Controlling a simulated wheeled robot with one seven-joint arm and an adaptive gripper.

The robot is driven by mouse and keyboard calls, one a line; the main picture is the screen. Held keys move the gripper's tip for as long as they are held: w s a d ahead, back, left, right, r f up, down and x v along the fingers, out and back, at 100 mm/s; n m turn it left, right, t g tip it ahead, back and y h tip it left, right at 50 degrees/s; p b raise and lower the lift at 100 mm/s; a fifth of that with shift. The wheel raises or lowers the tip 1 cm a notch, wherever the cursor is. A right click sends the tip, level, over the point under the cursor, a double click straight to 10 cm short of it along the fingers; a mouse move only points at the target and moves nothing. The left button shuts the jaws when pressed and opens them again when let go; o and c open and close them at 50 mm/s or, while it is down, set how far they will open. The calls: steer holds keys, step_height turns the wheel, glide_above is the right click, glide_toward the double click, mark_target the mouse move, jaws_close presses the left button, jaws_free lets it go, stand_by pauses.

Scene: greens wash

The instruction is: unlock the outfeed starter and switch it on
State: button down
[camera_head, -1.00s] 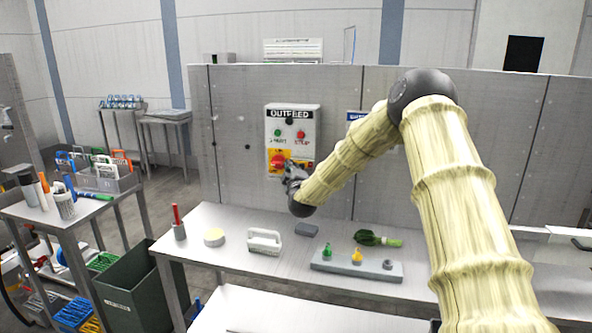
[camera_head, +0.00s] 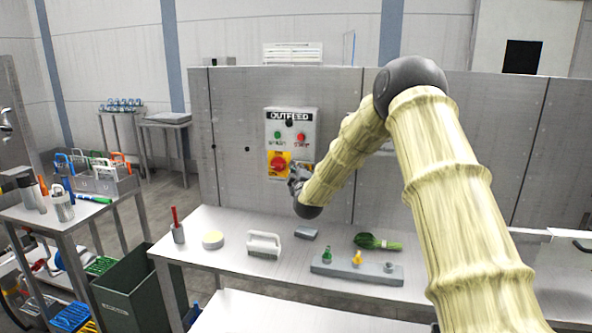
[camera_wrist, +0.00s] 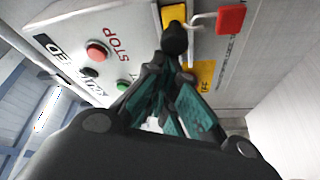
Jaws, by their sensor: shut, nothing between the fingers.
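The outfeed starter (camera_head: 290,128) is a grey box on the metal partition, with a green start button (camera_head: 277,134), a red stop button (camera_head: 301,137) and a red rotary switch on a yellow plate (camera_head: 271,169). In the wrist view the stop button (camera_wrist: 97,53) and green button (camera_wrist: 123,86) show at left. A red block with a pale loop, seemingly a padlock (camera_wrist: 231,18), is at upper right. My gripper (camera_wrist: 172,68) is shut and empty, at the box's lower right. A dark rounded piece beyond its fingertips hides part of the yellow plate.

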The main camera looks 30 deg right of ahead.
steer(key=w+a+r, duration=0.2)
steer(key=w+a, duration=0.1)
steer(key=b+v, duration=0.2)
steer(key=v, duration=0.8)
steer(key=shift+s, duration=0.3)
steer(key=shift+d, duration=0.15)
steer(key=shift+s+f, duration=0.1)
steer(key=shift+f, duration=0.05)
